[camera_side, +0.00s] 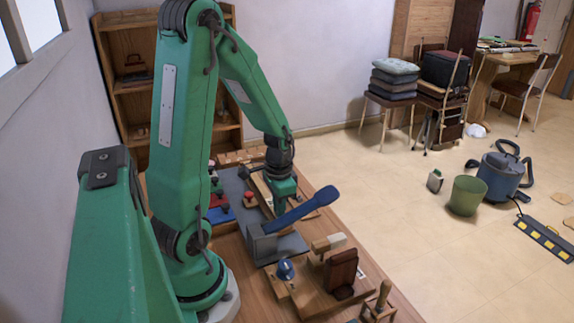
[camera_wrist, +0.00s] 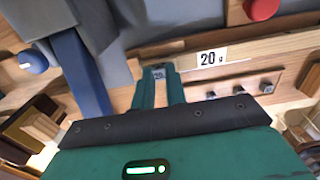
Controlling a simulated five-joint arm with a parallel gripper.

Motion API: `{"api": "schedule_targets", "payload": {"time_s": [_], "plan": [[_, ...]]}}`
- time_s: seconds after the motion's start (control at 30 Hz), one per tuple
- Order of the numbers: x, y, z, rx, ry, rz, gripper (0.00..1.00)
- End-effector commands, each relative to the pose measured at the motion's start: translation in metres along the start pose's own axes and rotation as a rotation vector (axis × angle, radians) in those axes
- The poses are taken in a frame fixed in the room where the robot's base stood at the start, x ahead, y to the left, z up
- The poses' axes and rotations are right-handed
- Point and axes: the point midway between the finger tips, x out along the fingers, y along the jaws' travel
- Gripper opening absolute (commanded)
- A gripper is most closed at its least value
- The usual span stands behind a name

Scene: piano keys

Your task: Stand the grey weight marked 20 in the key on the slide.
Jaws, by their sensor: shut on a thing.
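In the wrist view, my gripper (camera_wrist: 160,84) is shut on a small grey weight (camera_wrist: 158,73) with 20 on its top, held between the fingertips. Just beyond it is a wooden strip with a white label, 20 g (camera_wrist: 211,57). In the side view, my gripper (camera_side: 283,203) points down over the bench, partly behind a blue lever, and the weight is hidden there. I cannot tell the key on the slide apart from the other wooden parts. Whether the weight touches the wood below it is unclear.
The blue lever (camera_side: 305,208) on its grey block stands close to my gripper and also shows in the wrist view (camera_wrist: 83,75). A wooden rack with several dark pegs (camera_wrist: 240,90) lies to the right. A red knob (camera_wrist: 261,9) is at the top.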

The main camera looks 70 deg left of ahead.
Motion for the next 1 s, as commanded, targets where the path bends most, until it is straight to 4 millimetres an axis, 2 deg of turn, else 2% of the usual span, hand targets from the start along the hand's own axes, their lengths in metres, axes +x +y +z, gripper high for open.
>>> {"api": "schedule_targets", "payload": {"time_s": [0.27,0.3,0.4,0.6,0.7,1.0], "plan": [[0.0011,0.0001,0.0001,0.0,0.0,0.0,0.0],[0.001,0.0001,0.0001,0.0,0.0,0.0,0.21],[0.001,0.0001,0.0001,0.0,0.0,0.0,0.39],[0.001,0.0001,0.0002,0.0,-0.001,0.0,0.41],[0.0009,0.0001,0.0001,0.0,0.0,0.0,0.57],[0.0009,0.0,0.0001,0.0,0.0,0.0,0.57]]}}
